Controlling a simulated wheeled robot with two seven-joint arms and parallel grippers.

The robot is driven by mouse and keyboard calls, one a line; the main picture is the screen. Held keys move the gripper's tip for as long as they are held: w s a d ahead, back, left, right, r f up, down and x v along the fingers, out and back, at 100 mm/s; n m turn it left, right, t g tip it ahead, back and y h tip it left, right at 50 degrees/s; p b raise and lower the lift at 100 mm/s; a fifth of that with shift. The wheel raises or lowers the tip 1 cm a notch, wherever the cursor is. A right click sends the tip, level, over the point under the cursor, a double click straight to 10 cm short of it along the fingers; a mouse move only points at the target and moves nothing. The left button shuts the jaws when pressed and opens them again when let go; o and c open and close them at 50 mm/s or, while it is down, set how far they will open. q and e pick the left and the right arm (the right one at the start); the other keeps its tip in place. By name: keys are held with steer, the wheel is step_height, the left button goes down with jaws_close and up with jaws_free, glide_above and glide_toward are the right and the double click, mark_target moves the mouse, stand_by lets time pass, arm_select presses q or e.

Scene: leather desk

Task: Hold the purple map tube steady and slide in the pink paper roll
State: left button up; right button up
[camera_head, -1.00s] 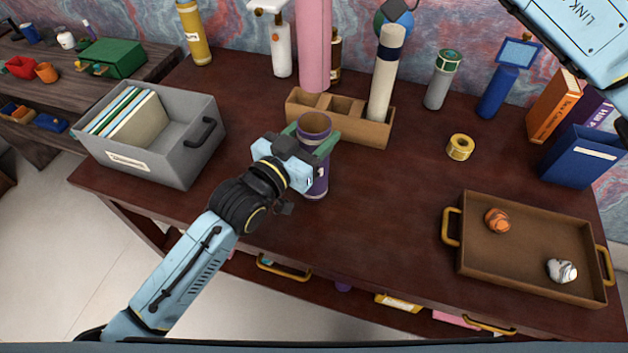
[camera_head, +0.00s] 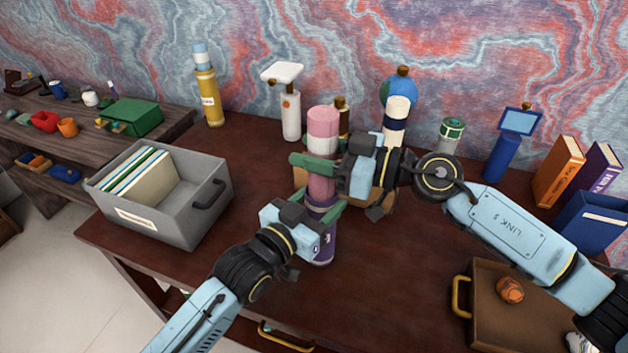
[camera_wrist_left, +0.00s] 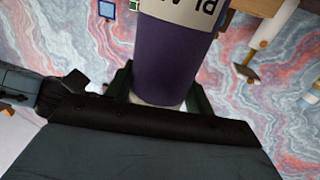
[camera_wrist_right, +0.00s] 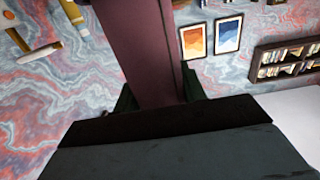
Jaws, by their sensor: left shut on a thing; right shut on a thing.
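The purple map tube (camera_head: 322,245) stands upright on the desk, and my left gripper (camera_head: 322,212) is shut around its upper part. The tube also fills the middle of the left wrist view (camera_wrist_left: 172,62). The pink paper roll (camera_head: 322,122) is upright directly above the tube. My right gripper (camera_head: 318,166) is shut on the roll's middle, and the roll also shows in the right wrist view (camera_wrist_right: 142,50). The roll's lower end meets the tube's mouth in the head view; the left gripper partly hides this place, so I cannot tell how deep it is inside.
A wooden divided holder (camera_head: 372,198) stands behind my right gripper with a cream roll (camera_head: 397,115) in it. A grey file box (camera_head: 165,195) is at left. A brown tray (camera_head: 490,325) with an orange ball (camera_head: 510,289) is at right. The front middle of the desk is clear.

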steer(key=shift+f, duration=3.35)
steer(key=shift+f, duration=0.15)
steer(key=o, duration=1.4)
steer(key=shift+c, duration=0.2)
steer(key=shift+d, duration=0.2)
glide_toward(316, 183)
steer(key=shift+w+d+f, duration=0.4)
steer(key=shift+w+f, duration=0.1)
steer(key=shift+f, duration=0.05)
steer(key=shift+w+d+f, duration=0.35)
steer(key=shift+w+f, duration=0.15)
steer(key=shift+f, duration=0.1)
